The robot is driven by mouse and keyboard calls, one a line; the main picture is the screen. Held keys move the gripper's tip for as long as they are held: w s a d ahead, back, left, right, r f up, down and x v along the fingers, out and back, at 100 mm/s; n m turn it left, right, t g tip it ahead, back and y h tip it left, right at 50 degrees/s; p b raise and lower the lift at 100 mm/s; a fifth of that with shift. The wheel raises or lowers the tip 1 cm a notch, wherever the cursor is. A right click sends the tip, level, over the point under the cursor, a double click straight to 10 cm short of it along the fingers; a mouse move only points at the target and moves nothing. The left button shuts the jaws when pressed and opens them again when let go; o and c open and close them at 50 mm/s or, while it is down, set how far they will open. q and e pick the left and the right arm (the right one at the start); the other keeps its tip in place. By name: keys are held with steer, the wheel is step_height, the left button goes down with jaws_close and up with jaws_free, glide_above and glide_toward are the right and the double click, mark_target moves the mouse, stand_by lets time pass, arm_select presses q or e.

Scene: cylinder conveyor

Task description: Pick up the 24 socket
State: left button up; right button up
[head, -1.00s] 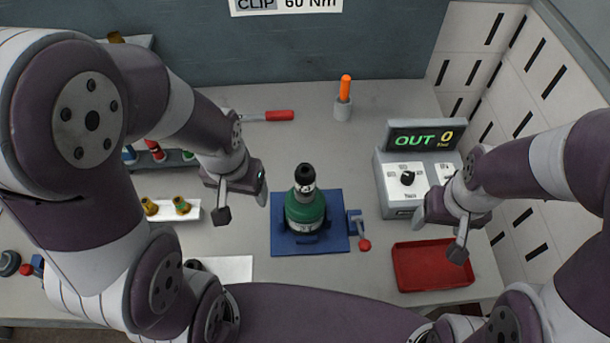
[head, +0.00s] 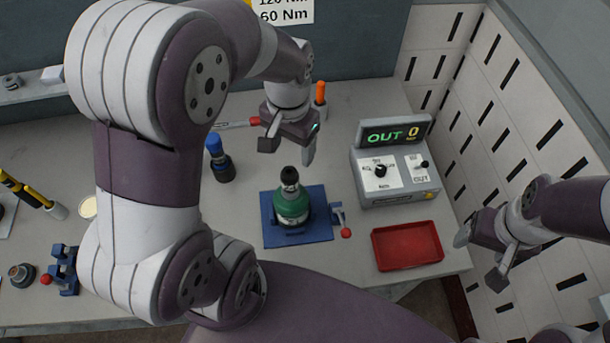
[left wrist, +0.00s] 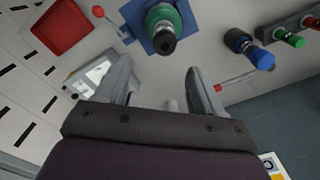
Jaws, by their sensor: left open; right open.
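No 24 mark is readable on any socket, so I cannot tell which one it is. A dark piece with a blue top (head: 218,158) stands upright left of the green cylinder; it also shows in the left wrist view (left wrist: 263,60). Green-ended (left wrist: 291,39) and red-ended (left wrist: 310,21) pieces sit on a dark rack at the wrist view's top right. My left gripper (head: 287,148) is open and empty, above the table behind the green cylinder; its spread fingers show in the wrist view (left wrist: 160,75). My right gripper (head: 480,257) is open and empty, right of the red tray.
The green cylinder (head: 291,207) with a black top stands on a blue plate (head: 322,226). A red tray (head: 407,262), a control box (head: 395,177) reading OUT 0 and an orange-handled tool (head: 320,93) are nearby. My left arm hides much of the table's left side.

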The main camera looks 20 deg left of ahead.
arm_select(q)
steer(key=p, duration=0.1)
glide_above(290, 175)
step_height(290, 175, down, 5)
steer(key=shift+w+f, duration=0.1)
steer(key=shift+f, duration=0.1)
steer(key=f, duration=0.1)
steer(key=f+p, duration=0.1)
steer(key=f, duration=0.1)
steer(key=f+p, duration=0.1)
steer(key=f, duration=0.1)
steer(key=shift+s, duration=0.25)
steer(key=shift+w+a+f, duration=0.15)
steer(key=shift+f, duration=0.35)
steer(key=c, duration=1.1)
